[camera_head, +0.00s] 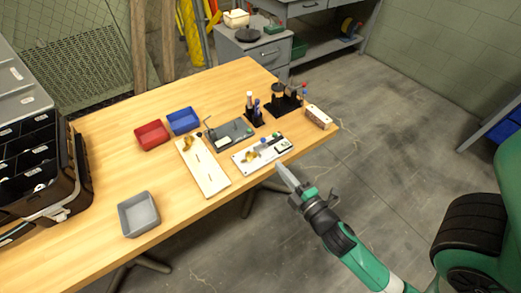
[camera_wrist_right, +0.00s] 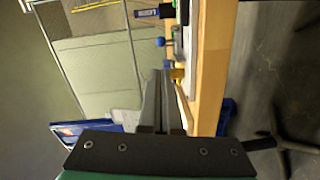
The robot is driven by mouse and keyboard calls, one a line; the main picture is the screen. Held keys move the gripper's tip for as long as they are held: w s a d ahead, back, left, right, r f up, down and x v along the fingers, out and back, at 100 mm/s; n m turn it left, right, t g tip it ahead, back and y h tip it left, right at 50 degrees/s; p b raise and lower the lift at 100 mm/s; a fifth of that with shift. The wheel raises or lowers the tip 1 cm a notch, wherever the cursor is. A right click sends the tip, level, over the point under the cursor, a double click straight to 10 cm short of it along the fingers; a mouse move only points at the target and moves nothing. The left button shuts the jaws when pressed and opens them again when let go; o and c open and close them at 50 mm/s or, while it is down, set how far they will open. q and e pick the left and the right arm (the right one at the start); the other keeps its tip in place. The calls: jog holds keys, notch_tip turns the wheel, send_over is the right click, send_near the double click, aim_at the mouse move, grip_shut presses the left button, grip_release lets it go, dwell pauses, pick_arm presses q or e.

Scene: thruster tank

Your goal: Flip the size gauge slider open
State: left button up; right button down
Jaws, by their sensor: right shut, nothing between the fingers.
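A white gauge plate (camera_head: 244,163) lies near the front edge of the wooden table. It carries a brass-coloured part (camera_head: 248,156), a blue knob (camera_head: 263,141) and a small dark-framed display (camera_head: 284,146). I cannot tell for certain which part is the slider. My right gripper (camera_head: 279,168) is shut and empty, just off the table's front edge beside the plate. In the right wrist view, the shut fingers (camera_wrist_right: 161,75) point toward the blue knob (camera_wrist_right: 160,42) and the brass-coloured part (camera_wrist_right: 178,73). The display also shows there (camera_wrist_right: 147,13). My left gripper is not in view.
A pale slotted board (camera_head: 210,180) lies left of the plate. Behind are a dark grey device (camera_head: 228,134) and black tool holders (camera_head: 283,106). A wooden block (camera_head: 319,117) is at the right corner. Red (camera_head: 153,135), blue (camera_head: 183,121) and grey (camera_head: 139,213) bins stand left.

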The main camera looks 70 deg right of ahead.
aim_at(262, 157)
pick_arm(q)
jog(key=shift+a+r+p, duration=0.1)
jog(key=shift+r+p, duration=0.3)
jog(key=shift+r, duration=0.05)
pick_arm(e)
jog(key=x, duration=1)
jog(key=shift+w+a+r, duration=0.1)
jog(key=shift+a, duration=0.05)
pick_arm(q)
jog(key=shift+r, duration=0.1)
